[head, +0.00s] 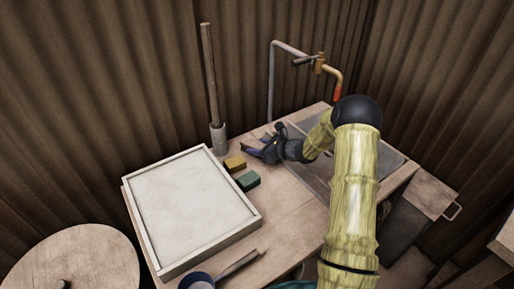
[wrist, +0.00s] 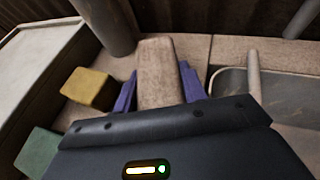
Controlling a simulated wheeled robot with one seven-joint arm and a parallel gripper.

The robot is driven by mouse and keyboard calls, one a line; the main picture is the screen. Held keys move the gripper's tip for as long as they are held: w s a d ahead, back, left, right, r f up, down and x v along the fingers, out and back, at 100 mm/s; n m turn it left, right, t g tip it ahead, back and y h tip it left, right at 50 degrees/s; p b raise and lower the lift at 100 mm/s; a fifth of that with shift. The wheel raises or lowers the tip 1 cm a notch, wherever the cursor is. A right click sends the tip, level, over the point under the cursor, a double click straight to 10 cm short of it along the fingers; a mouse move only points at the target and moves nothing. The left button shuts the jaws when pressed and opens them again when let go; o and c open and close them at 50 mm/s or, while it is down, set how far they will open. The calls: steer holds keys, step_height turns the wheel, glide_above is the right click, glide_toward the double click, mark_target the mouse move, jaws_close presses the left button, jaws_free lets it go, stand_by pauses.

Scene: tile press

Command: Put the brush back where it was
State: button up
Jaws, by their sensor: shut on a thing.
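My gripper (head: 256,149) is over the back of the wooden bench, just left of the sink. In the wrist view its purple fingers (wrist: 158,92) are shut on a pale brown, block-shaped thing, which appears to be the brush (wrist: 158,70). It lies between the fingers and points away from the wrist; bristles are not visible, and its near end is hidden by the gripper body. In the head view the brush is too small and covered to make out. I cannot tell whether it touches the bench.
A yellow block (head: 235,163) and a green block (head: 248,181) lie left of my gripper. A long pole (head: 209,75) stands upright behind them. A white framed tray (head: 190,210) fills the bench's left. The sink (head: 378,153) and tap (head: 320,66) are right. A pan (head: 197,281) lies in front.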

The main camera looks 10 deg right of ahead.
steer(key=shift+f, duration=0.1)
steer(key=o, duration=1)
steer(key=shift+r, duration=0.2)
steer(key=v, duration=1.2)
steer(key=shift+a, duration=0.15)
